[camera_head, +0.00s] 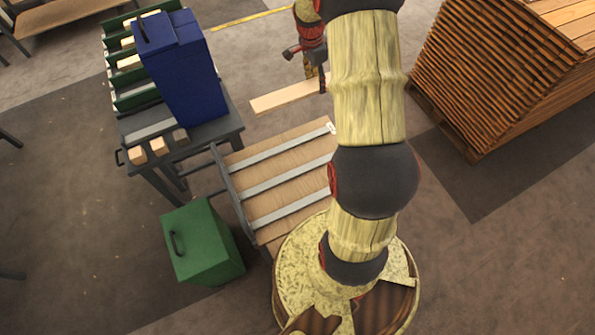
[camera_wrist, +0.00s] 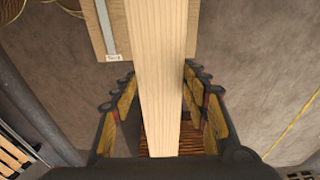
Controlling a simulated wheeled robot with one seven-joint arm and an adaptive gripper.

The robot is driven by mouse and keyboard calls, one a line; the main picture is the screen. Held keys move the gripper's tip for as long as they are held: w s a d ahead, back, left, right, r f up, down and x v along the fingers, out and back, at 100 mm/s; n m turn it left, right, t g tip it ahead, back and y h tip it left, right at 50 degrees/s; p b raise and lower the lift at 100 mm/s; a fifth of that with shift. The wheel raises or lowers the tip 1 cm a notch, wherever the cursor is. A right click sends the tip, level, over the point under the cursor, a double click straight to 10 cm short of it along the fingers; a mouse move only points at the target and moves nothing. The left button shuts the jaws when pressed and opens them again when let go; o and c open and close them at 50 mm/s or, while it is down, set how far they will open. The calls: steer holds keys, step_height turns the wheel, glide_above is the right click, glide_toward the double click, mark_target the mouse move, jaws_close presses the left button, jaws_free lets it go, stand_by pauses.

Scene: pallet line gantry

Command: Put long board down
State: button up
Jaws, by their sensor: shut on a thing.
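The long board (camera_head: 288,96) is a pale, flat wooden plank. In the head view it sticks out to the left from my gripper (camera_head: 322,82), above the floor beyond the far edge of the slatted table. In the wrist view the long board (camera_wrist: 160,70) runs up the middle between the two fingers of my gripper (camera_wrist: 160,110), which is shut on it. My arm hides part of the gripper in the head view. A wooden table (camera_head: 262,163) with grey metal strips stands nearer than the board; its corner shows in the wrist view with a small label.
A blue bin (camera_head: 190,85) stands on a dark workbench (camera_head: 215,128) at the left, with green racks (camera_head: 130,75) behind it and short wood blocks (camera_head: 158,146) in front. A green box (camera_head: 200,245) sits on the floor. A tall board stack (camera_head: 490,80) stands right. Floor between is open.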

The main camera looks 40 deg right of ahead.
step_height(320, 180, down, 28)
steer(key=b, duration=3.2)
glide_above(297, 171)
steer(key=f, duration=0.8)
steer(key=shift+w+f, duration=0.2)
steer(key=shift+f, duration=0.2)
steer(key=shift+s+a+f, duration=0.1)
steer(key=shift+a+f, duration=0.15)
steer(key=shift+f, duration=0.15)
steer(key=shift+a+f+b, duration=0.15)
steer(key=shift+f+b, duration=0.35)
steer(key=shift+f, duration=1.1)
steer(key=shift+f, duration=0.15)
steer(key=o, duration=1.4)
steer(key=shift+c, duration=0.2)
